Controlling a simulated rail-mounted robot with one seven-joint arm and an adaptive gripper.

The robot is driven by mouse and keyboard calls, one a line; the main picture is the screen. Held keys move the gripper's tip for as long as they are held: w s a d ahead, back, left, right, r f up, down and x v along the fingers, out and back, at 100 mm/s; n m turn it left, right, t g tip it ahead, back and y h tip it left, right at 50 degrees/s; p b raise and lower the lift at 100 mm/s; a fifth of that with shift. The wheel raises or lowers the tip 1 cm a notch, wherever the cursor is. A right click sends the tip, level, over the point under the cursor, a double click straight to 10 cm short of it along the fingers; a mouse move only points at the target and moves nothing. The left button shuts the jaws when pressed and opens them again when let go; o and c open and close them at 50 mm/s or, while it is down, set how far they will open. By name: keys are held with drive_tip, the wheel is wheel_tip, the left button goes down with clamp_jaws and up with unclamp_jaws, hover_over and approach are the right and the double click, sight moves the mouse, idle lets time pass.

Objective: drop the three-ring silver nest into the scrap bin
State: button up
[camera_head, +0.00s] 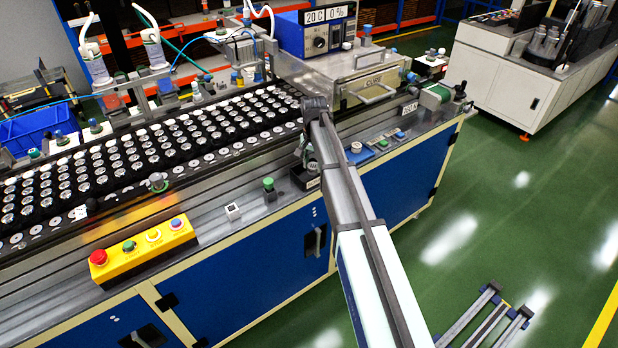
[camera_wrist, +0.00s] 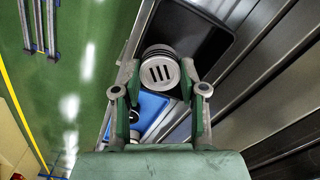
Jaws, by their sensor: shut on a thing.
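The silver nest (camera_wrist: 159,70) is a round stack of rings with a slotted top face, seen in the wrist view. My gripper (camera_wrist: 160,80) has a green finger on each side of it and is shut on it. The scrap bin looks to be the black open box (camera_wrist: 207,28) beyond and to the right of the nest, overlapping it in the picture; its inside looks dark and empty. In the head view my gripper (camera_head: 309,158) is just above a small black box (camera_head: 299,180) at the machine's front edge. My arm hides most of the nest there.
A blue tray (camera_wrist: 150,106) lies below my gripper in the wrist view. Rows of speaker parts (camera_head: 130,160) fill the conveyor to the left. A yellow button box (camera_head: 143,250) and a green-topped knob (camera_head: 269,188) stand along the front ledge.

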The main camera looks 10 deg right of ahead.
drive_tip(key=o, duration=1.3)
wheel_tip(320, 180, up, 12)
drive_tip(key=shift+a, duration=0.15)
